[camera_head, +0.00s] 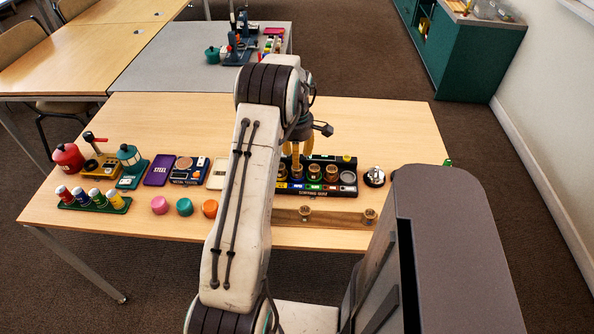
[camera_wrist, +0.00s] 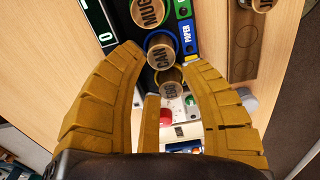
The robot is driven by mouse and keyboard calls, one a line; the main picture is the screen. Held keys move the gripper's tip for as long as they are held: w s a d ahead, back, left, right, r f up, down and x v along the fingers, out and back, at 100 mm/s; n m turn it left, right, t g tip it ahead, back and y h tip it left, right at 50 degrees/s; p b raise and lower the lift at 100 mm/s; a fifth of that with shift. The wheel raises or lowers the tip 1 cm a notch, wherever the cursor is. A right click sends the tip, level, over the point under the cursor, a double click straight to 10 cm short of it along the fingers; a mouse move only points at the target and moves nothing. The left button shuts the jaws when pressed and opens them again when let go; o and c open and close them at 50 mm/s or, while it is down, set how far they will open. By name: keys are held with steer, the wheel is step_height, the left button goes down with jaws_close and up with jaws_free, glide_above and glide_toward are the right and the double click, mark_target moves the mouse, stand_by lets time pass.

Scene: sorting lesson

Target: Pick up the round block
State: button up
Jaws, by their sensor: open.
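Several round wooden blocks stand in a row in a black sorting tray (camera_head: 318,188); one sits near my fingers (camera_head: 314,172). In the wrist view their tops read MUG (camera_wrist: 149,10), CAN (camera_wrist: 160,52) and EGG (camera_wrist: 171,90). I cannot tell which one the task means. My gripper (camera_wrist: 163,60) is open, with its yellow fingers spread on both sides of the CAN and EGG blocks. It appears to be above the tray, holding nothing. In the head view my arm hides part of the tray's left end.
Pink (camera_head: 159,205), teal (camera_head: 184,207) and orange (camera_head: 209,208) round pieces lie at front left. A small metal object (camera_head: 374,177) stands right of the tray. The table's right back is clear.

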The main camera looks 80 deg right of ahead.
mark_target(297, 171)
steer(key=shift+f+p, duration=0.4)
steer(key=shift+f, duration=2.25)
steer(key=shift+o, duration=0.3)
steer(key=c, duration=0.6)
